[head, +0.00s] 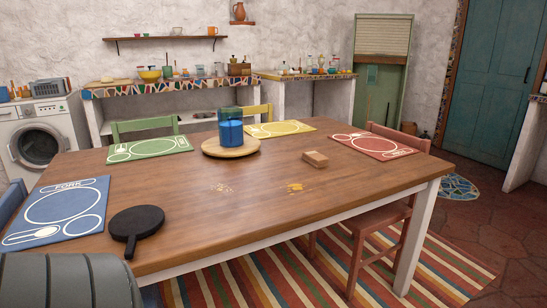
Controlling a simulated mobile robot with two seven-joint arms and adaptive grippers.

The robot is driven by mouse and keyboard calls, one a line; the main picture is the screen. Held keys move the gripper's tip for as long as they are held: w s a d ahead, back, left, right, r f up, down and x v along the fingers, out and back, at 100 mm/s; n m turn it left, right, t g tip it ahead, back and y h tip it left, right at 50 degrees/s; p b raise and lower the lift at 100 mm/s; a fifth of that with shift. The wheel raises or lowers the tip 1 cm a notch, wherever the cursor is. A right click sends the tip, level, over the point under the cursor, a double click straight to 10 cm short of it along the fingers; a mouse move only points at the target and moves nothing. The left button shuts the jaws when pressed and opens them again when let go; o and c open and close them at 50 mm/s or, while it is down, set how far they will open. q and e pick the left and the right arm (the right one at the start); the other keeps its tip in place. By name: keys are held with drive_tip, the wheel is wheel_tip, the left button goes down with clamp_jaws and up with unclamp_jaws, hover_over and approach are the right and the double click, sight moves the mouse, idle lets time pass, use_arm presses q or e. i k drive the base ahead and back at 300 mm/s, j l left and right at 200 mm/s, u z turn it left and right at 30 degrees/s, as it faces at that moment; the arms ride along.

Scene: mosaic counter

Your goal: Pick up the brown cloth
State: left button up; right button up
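A small, tan-brown, block-shaped thing (315,159) lies on the right half of the wooden table (300,222). It may be the brown cloth, folded, but it is too small to tell for sure. Nothing touches or covers it, and no other brown cloth shows. Neither of my grippers is in view.
Crumbs (222,188) and a yellowish patch (294,187) lie on the tabletop. A black pan (136,223) lies at the front left edge. Blue (63,208), green, yellow and red placemats line the table; chairs stand around it.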

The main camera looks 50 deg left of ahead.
sight(318, 160)
drive_tip(key=u, duration=1.5)
drive_tip(key=i+l+u, duration=0.15)
drive_tip(key=u, duration=0.2)
drive_tip(key=i+l+u, duration=0.1)
drive_tip(key=u, duration=0.3)
drive_tip(key=l+u, duration=0.35)
drive_tip(key=i+l+u, duration=0.2)
drive_tip(key=l, duration=0.35)
drive_tip(key=l+u, duration=0.25)
drive_tip(key=l, duration=0.85)
drive_tip(key=i+l, duration=0.1)
drive_tip(key=l, duration=0.45)
drive_tip(key=i+u, duration=0.05)
